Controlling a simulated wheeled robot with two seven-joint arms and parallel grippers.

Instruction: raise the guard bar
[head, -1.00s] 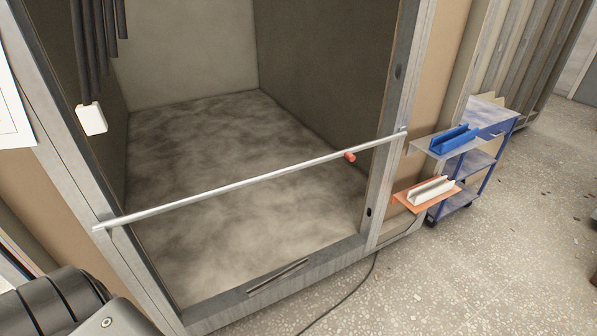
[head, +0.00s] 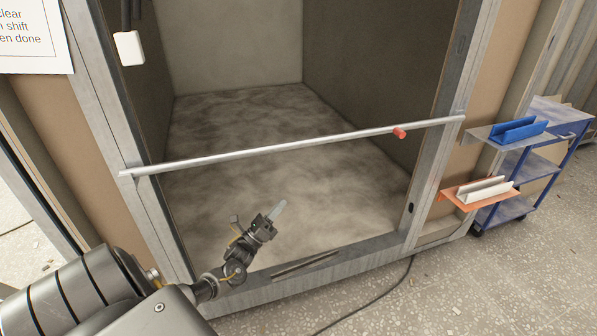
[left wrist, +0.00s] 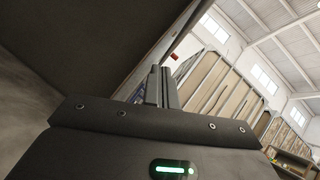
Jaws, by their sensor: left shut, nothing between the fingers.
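The guard bar (head: 280,148) is a long silver rod across the pod's doorway. It is nearly level, its right end slightly higher in the picture, and both ends lie at the door posts. A red knob (head: 400,133) sits on it near the right end. My left gripper (head: 276,212) is in front of the doorway, lower in the picture than the bar and apart from it. It is shut and empty, its fingers pointing up and right. Its fingers also show in the left wrist view (left wrist: 161,87). My right gripper is out of view.
The metal door frame (head: 114,135) stands left of the doorway, with a sill below. At right are an orange shelf (head: 450,195) with a white channel piece, a blue channel piece (head: 518,131) and a blue cart (head: 540,170). A cable lies on the floor.

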